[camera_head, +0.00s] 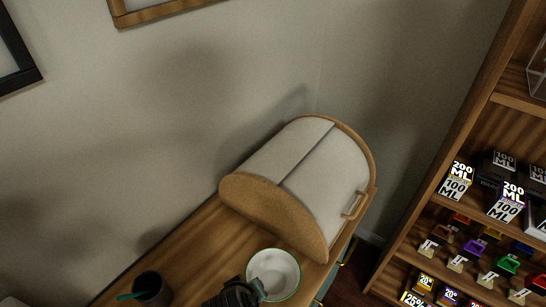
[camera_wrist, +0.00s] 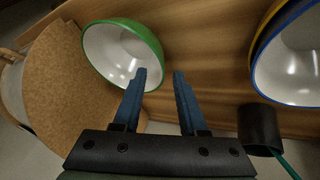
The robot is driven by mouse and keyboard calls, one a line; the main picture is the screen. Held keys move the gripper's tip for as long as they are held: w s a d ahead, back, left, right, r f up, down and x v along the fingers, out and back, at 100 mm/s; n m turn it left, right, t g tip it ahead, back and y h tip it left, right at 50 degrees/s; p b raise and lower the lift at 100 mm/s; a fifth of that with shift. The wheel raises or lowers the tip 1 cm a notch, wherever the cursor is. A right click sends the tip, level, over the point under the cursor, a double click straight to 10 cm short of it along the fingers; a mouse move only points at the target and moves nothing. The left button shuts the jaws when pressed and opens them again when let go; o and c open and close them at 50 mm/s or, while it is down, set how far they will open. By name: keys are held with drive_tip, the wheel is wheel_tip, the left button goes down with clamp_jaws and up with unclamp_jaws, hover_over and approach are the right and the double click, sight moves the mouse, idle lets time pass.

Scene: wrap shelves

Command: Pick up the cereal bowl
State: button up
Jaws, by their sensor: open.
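A white bowl with a green rim (camera_head: 277,270) stands on the wooden counter in front of the bread box. In the wrist view the green bowl (camera_wrist: 112,52) is at the upper left, its white inside facing the camera. My gripper (camera_wrist: 160,76) is open and empty, with two blue fingers. The left fingertip overlaps the bowl's lower right rim in the wrist view; I cannot tell whether they touch. The right finger is over bare counter, outside the bowl. In the head view my dark gripper (camera_head: 256,285) overlaps the bowl's lower left edge.
A cork-sided bread box (camera_head: 275,215) stands behind the bowl. A dark cup (camera_head: 152,288) with a teal utensil is to the left. Blue- and yellow-rimmed bowls (camera_wrist: 290,60) lie at the right of the wrist view. Shelves (camera_head: 440,205) with goods stand at the right.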

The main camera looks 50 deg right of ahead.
drive_tip(key=x, duration=0.4)
drive_tip(key=shift+w+d+f, duration=0.25)
drive_tip(key=shift+w, duration=0.1)
clamp_jaws()
idle(1.2)
